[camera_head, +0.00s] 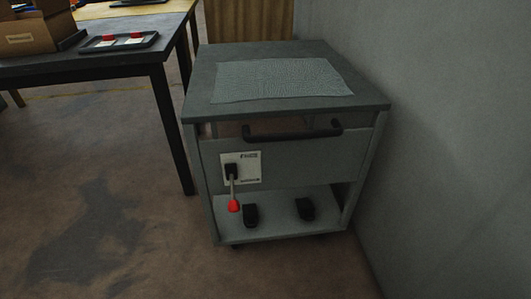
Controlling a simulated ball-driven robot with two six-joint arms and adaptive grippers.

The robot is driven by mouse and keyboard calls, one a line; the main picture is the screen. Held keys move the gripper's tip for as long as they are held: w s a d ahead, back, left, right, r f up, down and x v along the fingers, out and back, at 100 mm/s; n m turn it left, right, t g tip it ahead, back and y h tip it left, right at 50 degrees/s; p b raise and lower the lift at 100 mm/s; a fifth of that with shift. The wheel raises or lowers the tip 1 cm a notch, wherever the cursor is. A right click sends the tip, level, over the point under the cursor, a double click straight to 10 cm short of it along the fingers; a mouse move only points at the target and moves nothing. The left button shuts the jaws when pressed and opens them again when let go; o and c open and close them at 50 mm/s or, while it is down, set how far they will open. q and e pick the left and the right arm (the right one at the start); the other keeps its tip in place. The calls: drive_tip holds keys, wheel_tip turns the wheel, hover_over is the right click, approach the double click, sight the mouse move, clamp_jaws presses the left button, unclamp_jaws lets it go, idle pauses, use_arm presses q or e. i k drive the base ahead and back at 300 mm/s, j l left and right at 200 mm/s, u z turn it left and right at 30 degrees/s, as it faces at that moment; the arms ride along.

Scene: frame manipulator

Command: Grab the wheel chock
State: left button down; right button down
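Two small black blocks lie on the lower shelf (278,226) of a grey cart (290,163). The left black block (250,215) is near the shelf's front edge, right of a red knob. The right black block (305,209) sits a little apart from it. Either may be a wheel chock, but they are too small and dark to tell. Neither of my grippers is in the head view.
The cart has a mat (282,79) on top, a black handle (292,132) and a lever with a red knob (234,205). A table (75,67) with a box (35,30) and tray (118,43) stands left. A wall (435,120) is close on the right. Floor in front is clear.

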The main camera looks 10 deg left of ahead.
sight(250, 214)
drive_tip(key=i+j, duration=0.1)
drive_tip(key=j, duration=0.4)
drive_tip(key=i+j, duration=0.1)
drive_tip(key=j, duration=0.4)
drive_tip(key=i+j+z, duration=0.1)
drive_tip(key=j, duration=0.45)
drive_tip(key=i+j, duration=0.15)
drive_tip(key=j, duration=0.35)
